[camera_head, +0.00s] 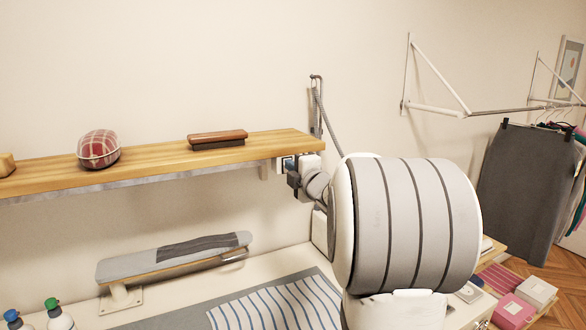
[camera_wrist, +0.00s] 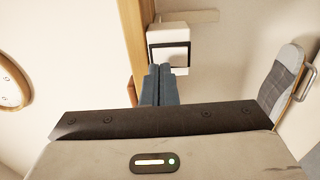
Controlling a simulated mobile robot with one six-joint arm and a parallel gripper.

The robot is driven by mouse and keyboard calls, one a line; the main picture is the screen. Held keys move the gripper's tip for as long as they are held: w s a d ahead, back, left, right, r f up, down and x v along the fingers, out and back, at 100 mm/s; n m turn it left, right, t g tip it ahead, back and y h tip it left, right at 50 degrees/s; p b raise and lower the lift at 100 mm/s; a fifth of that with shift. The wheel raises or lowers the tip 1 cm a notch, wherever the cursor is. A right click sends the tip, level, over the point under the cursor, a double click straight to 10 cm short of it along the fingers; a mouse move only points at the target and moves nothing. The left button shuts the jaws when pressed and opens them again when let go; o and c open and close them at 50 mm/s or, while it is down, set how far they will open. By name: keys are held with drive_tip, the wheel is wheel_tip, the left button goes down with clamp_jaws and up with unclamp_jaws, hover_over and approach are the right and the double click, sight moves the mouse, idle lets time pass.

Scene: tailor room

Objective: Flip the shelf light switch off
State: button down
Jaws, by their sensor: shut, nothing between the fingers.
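The shelf light switch (camera_wrist: 168,33) is a small white box with a dark-framed plate, beside the wooden shelf (camera_wrist: 136,35) in the wrist view. My gripper (camera_wrist: 160,68) has its two blue fingers together with nothing between them. The fingertips overlap the near edge of the switch plate in the wrist view; I cannot tell whether they touch it. In the head view my gripper (camera_head: 287,165) is at the underside of the shelf's right end, and the switch is mostly hidden behind it. The position of the rocker cannot be made out.
A brown brush (camera_head: 217,138) and a red plaid pincushion (camera_head: 98,149) lie on the shelf. A grey sleeve board (camera_head: 175,258) stands on the worktop below. A hose hangs from a wall hook (camera_head: 316,100) close to my arm. Wall racks are at the right.

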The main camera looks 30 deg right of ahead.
drive_tip(key=s+r+b, duration=0.1)
drive_tip(key=s+b, duration=0.1)
drive_tip(key=s, duration=1.1)
drive_tip(key=shift+d+r, duration=0.3)
drive_tip(key=shift+r, duration=0.05)
drive_tip(key=s+a+f+m+g, duration=1.5)
drive_tip(key=s+a+f+m, duration=0.3)
drive_tip(key=s+a+f, duration=0.3)
wheel_tip(320, 180, down, 2)
drive_tip(key=shift+s+f, duration=0.15)
drive_tip(key=shift+s, duration=0.3)
